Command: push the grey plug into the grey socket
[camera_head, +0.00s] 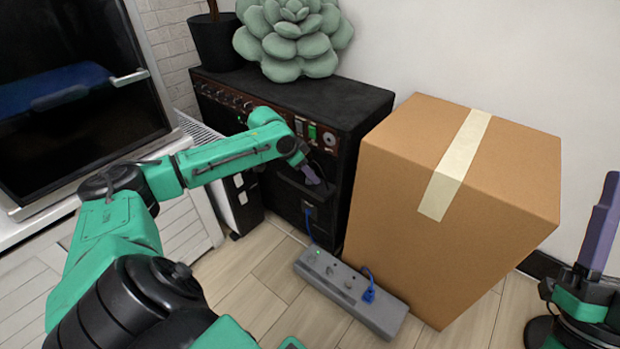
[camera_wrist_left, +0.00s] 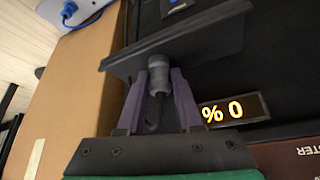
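In the left wrist view the grey plug (camera_wrist_left: 158,76) is a short cylinder with a dark cable curling back from it. The purple fingers of my left gripper (camera_wrist_left: 158,80) are shut on its sides. The plug's front end points at a dark tilted panel (camera_wrist_left: 205,42) and meets it in the picture. The grey socket is not visible; the plug and panel hide that spot, so I cannot tell how deep the plug sits. In the head view my left gripper (camera_head: 313,174) is at the amplifier's front. My right gripper (camera_head: 600,232) shows only partly at the right edge, away from the amplifier.
The black amplifier (camera_head: 345,98) carries a succulent (camera_head: 292,40) and a dark pot (camera_head: 215,42). A cardboard box (camera_head: 450,205) stands close on its right. A grey power strip (camera_head: 385,318) with a blue plug (camera_head: 369,295) lies on the floor. A display (camera_wrist_left: 232,110) reads "0 %".

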